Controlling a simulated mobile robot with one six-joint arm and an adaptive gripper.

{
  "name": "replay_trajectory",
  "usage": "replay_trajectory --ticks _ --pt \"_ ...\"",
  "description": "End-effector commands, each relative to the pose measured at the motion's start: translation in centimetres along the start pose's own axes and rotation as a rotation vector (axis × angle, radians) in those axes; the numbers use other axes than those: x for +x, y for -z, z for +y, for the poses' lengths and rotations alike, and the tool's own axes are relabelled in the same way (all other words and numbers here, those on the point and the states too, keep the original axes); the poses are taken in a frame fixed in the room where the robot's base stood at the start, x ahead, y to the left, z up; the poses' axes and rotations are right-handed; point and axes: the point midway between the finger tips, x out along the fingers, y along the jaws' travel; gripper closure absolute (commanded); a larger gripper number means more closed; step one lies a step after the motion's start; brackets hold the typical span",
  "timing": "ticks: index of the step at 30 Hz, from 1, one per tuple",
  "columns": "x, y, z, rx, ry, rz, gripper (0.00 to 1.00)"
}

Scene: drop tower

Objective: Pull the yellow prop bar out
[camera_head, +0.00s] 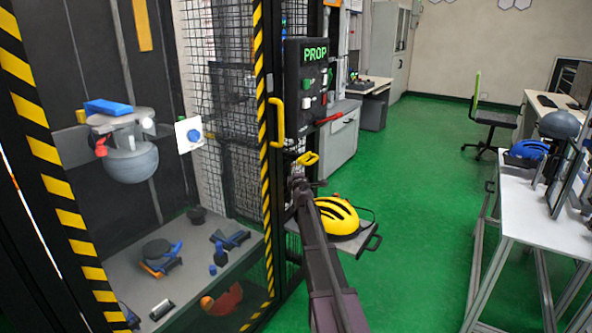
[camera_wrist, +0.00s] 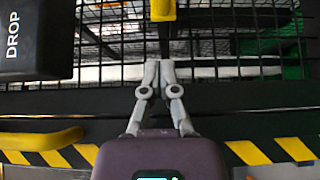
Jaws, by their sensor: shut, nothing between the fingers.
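The yellow prop bar is most likely the small yellow loop-like piece (camera_head: 308,158) sticking out at the tower's side, just below the control box. In the wrist view a yellow end (camera_wrist: 162,10) shows at the top edge, cut off by the frame. My gripper (camera_head: 298,184) is just below the yellow piece in the head view. In the wrist view my gripper (camera_wrist: 159,66) has its fingertips together, with nothing between them. A gap shows between the fingertips and the yellow end. The rest of the bar is hidden.
A vertical yellow handle (camera_head: 277,122) is on the striped post, also at left in the wrist view (camera_wrist: 40,139). A black control box (camera_head: 307,80) is above. A yellow helmet (camera_head: 336,216) rests on a side shelf. A white table (camera_head: 545,215) stands right; green floor between is clear.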

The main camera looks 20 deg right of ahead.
Motion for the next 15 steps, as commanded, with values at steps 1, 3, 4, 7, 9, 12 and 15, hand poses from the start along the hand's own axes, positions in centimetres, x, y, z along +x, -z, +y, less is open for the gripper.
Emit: replay_trajectory --ticks 1,3,4,7,9,12,15 --pt "0.5 0.0 0.0 0.000 0.000 0.000 1.00" --pt "1.1 0.0 0.0 0.000 0.000 0.000 1.00" --pt "1.4 0.0 0.0 0.000 0.000 0.000 1.00" --pt "2.6 0.0 0.0 0.000 0.000 0.000 1.00" --pt "3.6 0.0 0.0 0.000 0.000 0.000 1.00" --pt "5.0 0.0 0.0 0.000 0.000 0.000 1.00" --pt "6.4 0.0 0.0 0.000 0.000 0.000 1.00"
